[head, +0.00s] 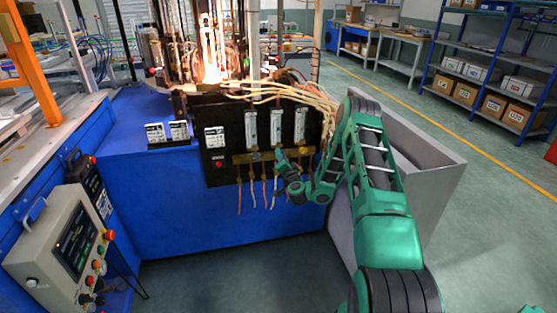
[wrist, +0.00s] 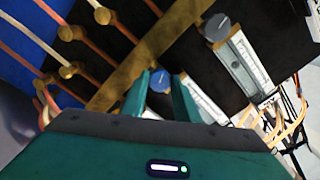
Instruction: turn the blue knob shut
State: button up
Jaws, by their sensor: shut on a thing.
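The blue knob (wrist: 160,82) shows between the two green fingers of my gripper (wrist: 161,76) in the wrist view. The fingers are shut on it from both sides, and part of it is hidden. In the head view my gripper (head: 281,156) is at the brass bar (head: 240,158), just below the middle flow meter (head: 276,127); the knob itself cannot be made out there. The knob's turned position is not clear. A second, grey-blue knob (wrist: 217,27) sits at the end of the neighbouring flow meter (wrist: 246,64), apart from my fingers.
Thin hoses hang below the brass bar, and pale hoses (head: 315,95) run at the upper right. Bright flames (head: 211,70) burn behind the panel. A grey bin (head: 425,155) stands right of my arm.

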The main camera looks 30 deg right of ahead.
jog(key=m, duration=0.8)
jog(key=shift+a+m, duration=0.15)
jog(key=shift+m, duration=0.25)
dwell(0.4)
jog(key=o, duration=1.1)
jog(key=shift+c, duration=0.2)
